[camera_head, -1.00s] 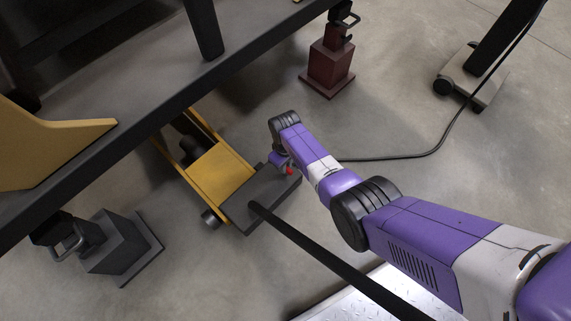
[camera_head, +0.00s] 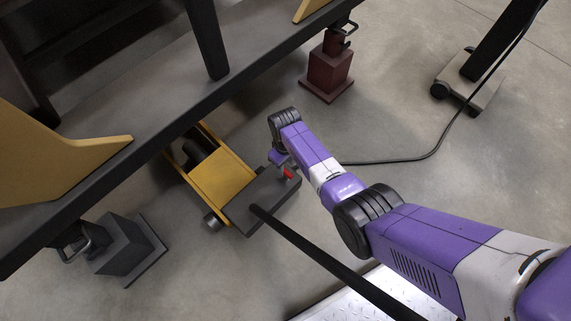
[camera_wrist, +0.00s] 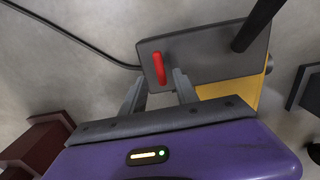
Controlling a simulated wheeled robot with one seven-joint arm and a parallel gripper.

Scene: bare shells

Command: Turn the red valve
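The red valve (camera_head: 288,173) is a small red handle on top of the dark grey block (camera_head: 262,208) of the yellow jack (camera_head: 219,176). In the wrist view the red valve (camera_wrist: 159,67) is an elongated handle, roughly upright in the picture, on the grey block (camera_wrist: 205,62). My gripper (camera_wrist: 158,80) is open, with its two grey fingers apart on either side of the valve's near end. A gap shows between each finger and the handle; the depth between them is hard to tell. In the head view the fingers are mostly hidden by my wrist.
A black bar (camera_head: 320,255) rises from the block toward the lower right. A dark frame edge (camera_head: 175,125) runs above the jack. A maroon stand (camera_head: 327,75), a grey stand (camera_head: 125,248) and a black cable (camera_head: 400,160) lie around. Bare floor shows to the right.

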